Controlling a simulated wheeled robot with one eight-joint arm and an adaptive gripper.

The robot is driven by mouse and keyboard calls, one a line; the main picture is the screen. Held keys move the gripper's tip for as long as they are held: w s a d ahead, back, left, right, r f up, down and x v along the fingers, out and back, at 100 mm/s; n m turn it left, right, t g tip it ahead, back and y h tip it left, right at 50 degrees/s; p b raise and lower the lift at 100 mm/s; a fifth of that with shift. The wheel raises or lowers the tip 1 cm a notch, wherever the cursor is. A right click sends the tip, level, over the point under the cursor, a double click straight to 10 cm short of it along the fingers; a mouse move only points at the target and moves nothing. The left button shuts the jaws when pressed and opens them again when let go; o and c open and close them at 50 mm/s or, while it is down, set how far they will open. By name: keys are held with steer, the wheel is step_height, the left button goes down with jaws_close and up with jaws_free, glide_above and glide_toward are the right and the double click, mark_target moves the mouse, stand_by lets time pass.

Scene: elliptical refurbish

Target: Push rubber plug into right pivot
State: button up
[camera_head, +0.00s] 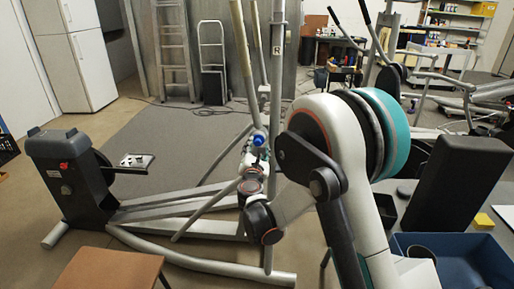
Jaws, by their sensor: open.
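The elliptical machine (150,205) stands on the floor with its frame running left to right. An upright of it carries a letter R label (277,50). My arm comes in from the lower right and reaches to this upright. My gripper (257,147) is small in the picture, open, and close to the upright's lower part. A small blue piece (259,139) shows at my gripper's end; I cannot tell if it is the rubber plug or touches the gripper. The right pivot cannot be made out clearly near the gripper and arm.
A brown stool or table top (110,271) is at the lower left front. A blue bin (470,262) and a yellow block (484,220) lie at the right. A ladder (174,50) and white cabinet (75,55) stand behind.

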steer(key=s, duration=1)
steer(key=shift+a, duration=0.15)
steer(key=shift+s, duration=0.1)
